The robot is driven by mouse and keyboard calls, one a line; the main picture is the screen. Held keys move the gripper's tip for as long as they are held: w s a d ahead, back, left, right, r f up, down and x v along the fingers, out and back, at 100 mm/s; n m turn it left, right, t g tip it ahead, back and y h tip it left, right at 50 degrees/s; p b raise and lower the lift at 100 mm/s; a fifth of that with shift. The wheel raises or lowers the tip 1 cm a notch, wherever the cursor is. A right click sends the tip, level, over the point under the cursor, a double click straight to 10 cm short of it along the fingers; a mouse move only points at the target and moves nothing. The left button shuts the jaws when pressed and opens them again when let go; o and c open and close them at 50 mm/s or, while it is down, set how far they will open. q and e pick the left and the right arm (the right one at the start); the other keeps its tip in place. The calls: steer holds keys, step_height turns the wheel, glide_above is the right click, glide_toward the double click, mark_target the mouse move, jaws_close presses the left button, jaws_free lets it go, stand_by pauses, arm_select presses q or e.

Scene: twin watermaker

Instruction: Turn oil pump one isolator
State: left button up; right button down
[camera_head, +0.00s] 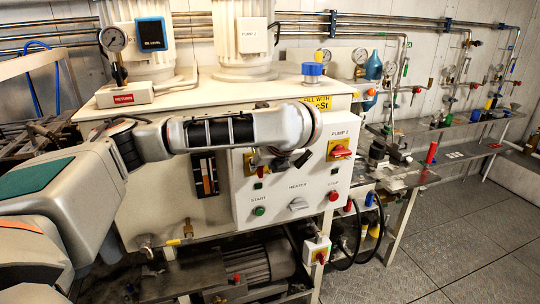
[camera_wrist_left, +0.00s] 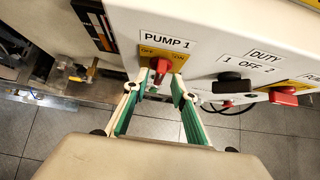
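The pump 1 isolator is a red handle (camera_wrist_left: 159,66) on a yellow plate marked OFF and ON, under a PUMP 1 label, in the left wrist view. My left gripper (camera_wrist_left: 155,83) is open, with one green-lined finger on each side of the handle's lower end. I cannot tell whether either finger touches it. In the head view my left gripper (camera_head: 282,160) is in front of the panel's upper left, and my arm hides most of the pump 1 isolator there. My right gripper is not in view.
The white control panel (camera_head: 318,180) also carries the red pump 2 isolator (camera_head: 340,152), a heater knob (camera_head: 298,204), a green start button (camera_head: 260,211) and a red button (camera_head: 333,195). A black duty knob (camera_wrist_left: 230,83) is right of pump 1. Floor is clear at right.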

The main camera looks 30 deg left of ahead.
arm_select(q)
steer(key=v, duration=0.9)
steer(key=shift+s+d+r, duration=0.2)
steer(key=shift+d+r, duration=0.05)
stand_by(0.3)
